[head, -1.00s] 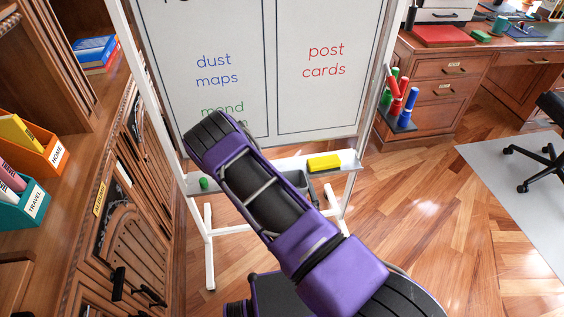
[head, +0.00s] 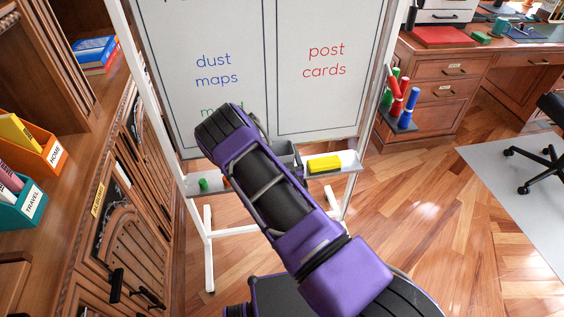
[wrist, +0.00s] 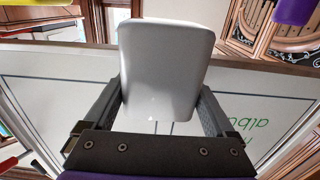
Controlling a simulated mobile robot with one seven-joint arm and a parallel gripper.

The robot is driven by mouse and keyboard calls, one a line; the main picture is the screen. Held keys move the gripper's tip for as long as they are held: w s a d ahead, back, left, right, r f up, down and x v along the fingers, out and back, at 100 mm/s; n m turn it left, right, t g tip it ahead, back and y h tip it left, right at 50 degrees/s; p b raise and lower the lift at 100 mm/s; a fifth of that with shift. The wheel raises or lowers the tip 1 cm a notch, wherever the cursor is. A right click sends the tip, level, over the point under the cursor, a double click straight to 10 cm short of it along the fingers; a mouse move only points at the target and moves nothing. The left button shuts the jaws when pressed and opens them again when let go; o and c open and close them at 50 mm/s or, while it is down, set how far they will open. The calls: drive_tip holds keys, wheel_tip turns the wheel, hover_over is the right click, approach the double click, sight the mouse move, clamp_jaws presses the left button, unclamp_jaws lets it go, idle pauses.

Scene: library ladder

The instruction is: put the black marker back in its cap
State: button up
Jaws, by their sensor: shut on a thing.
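My gripper (wrist: 160,92) is shut on a large pale grey, round-cornered block (wrist: 165,65). The block sits between the two dark fingers in the wrist view and covers much of what lies beyond. I cannot tell from this side whether it is an eraser or something else. In the head view my arm hides most of the gripper, which is near the whiteboard's ledge (head: 262,175). I cannot make out the black marker or its cap in either view. They may be hidden behind my arm or the held block.
A yellow block (head: 324,164) lies on the ledge's right part, and a small green piece (head: 203,185) at its left end. The whiteboard (head: 318,100) rises behind. A side holder (head: 403,127) carries red, green and blue markers. A wooden cabinet (head: 105,225) stands close on the left.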

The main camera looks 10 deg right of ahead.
sight(280, 153)
wheel_tip(280, 153, down, 3)
drive_tip(key=shift+f+b, duration=0.15)
drive_tip(key=shift+b, duration=0.25)
drive_tip(key=shift+w+f, duration=0.2)
drive_tip(key=shift+f, duration=0.1)
drive_tip(key=shift+c, duration=0.9)
drive_tip(key=shift+f, duration=0.1)
drive_tip(key=o, duration=1.6)
drive_tip(key=shift+c, duration=0.2)
drive_tip(key=shift+s, duration=0.15)
drive_tip(key=s+p, duration=0.1)
drive_tip(key=s, duration=1)
drive_tip(key=shift+s, duration=0.4)
